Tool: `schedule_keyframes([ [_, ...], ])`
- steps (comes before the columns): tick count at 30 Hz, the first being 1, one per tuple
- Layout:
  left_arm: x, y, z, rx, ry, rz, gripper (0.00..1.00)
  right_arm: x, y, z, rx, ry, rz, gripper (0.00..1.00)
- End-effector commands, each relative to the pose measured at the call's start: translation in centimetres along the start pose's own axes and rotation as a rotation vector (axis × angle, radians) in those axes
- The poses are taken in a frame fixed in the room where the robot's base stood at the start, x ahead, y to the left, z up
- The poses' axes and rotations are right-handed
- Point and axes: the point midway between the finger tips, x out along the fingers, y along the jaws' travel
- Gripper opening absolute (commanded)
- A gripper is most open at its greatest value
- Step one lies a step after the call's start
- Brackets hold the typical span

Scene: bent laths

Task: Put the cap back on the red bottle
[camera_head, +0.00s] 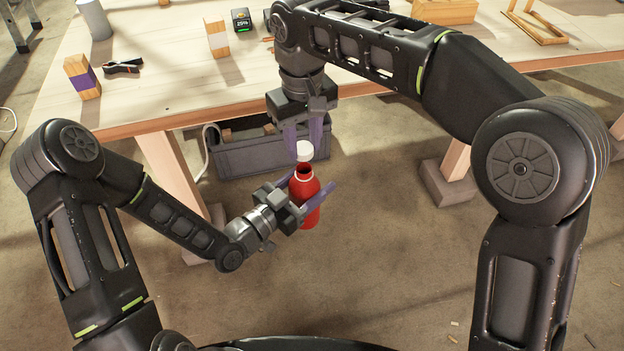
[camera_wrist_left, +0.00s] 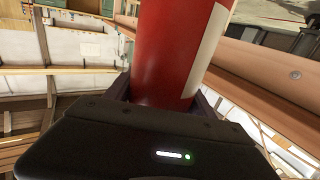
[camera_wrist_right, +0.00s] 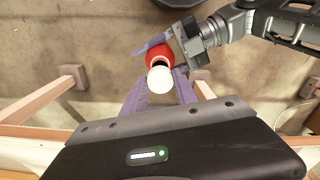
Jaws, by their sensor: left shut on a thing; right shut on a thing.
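The red bottle (camera_head: 305,205) is held upright in front of the table, with its open mouth facing up. My left gripper (camera_head: 311,190) is shut around its body; the bottle fills the left wrist view (camera_wrist_left: 172,50). The white cap (camera_head: 305,151) is between the fingertips of my right gripper (camera_head: 304,145), which points down from above. The cap is just above the bottle's mouth, with a small gap showing in the head view. In the right wrist view the cap (camera_wrist_right: 160,79) covers the mouth, so their exact alignment is hard to tell.
The wooden table (camera_head: 190,85) stands behind, its front edge close to my right gripper. A grey crate (camera_head: 245,155) sits on the floor beneath it. Wooden blocks (camera_head: 83,78), a grey cylinder (camera_head: 95,20) and a small meter (camera_head: 241,19) are on the table.

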Motion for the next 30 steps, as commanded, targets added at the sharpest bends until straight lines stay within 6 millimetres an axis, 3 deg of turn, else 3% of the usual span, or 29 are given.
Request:
schedule_keyframes([
  [9, 0.0, 0.0, -0.1, 0.0, 0.001, 0.0, 0.0, 2.4, 0.0, 0.0, 0.0, 0.001, 0.0, 0.0],
  [30, 0.0, 0.0, -0.1, 0.0, 0.001, 0.0, 0.0, 2.5, 0.0, 0.1, 0.0, 0.002, 0.0, 0.0],
])
